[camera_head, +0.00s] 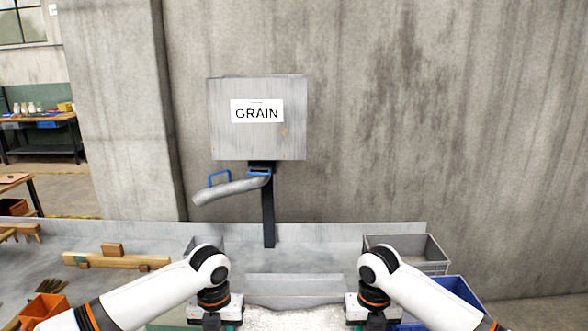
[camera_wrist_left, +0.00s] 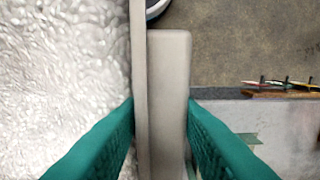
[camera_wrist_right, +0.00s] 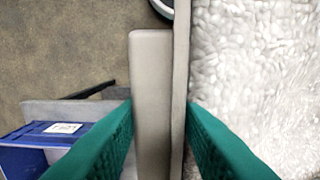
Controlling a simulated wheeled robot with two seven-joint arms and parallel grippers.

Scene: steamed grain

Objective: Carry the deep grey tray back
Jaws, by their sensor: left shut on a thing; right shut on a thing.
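The deep grey tray (camera_head: 294,283) is at the bottom middle of the head view, between my two arms, filled with pale grain (camera_head: 290,318). My left gripper (camera_wrist_left: 160,125) is shut on the tray's left wall (camera_wrist_left: 168,80), with one green finger on each side. My right gripper (camera_wrist_right: 160,125) is shut on the tray's right wall (camera_wrist_right: 152,80) in the same way. The grain (camera_wrist_left: 65,80) lies against the inner side of the wall. The tray's near edge is cut off in the head view.
A metal box marked GRAIN (camera_head: 256,140) with a curved spout (camera_head: 230,190) stands on a dark post behind the tray. A grey crate (camera_head: 410,243) and a blue bin (camera_head: 455,290) are at right. Wooden blocks (camera_head: 115,261) and an orange bin (camera_head: 42,308) are at left.

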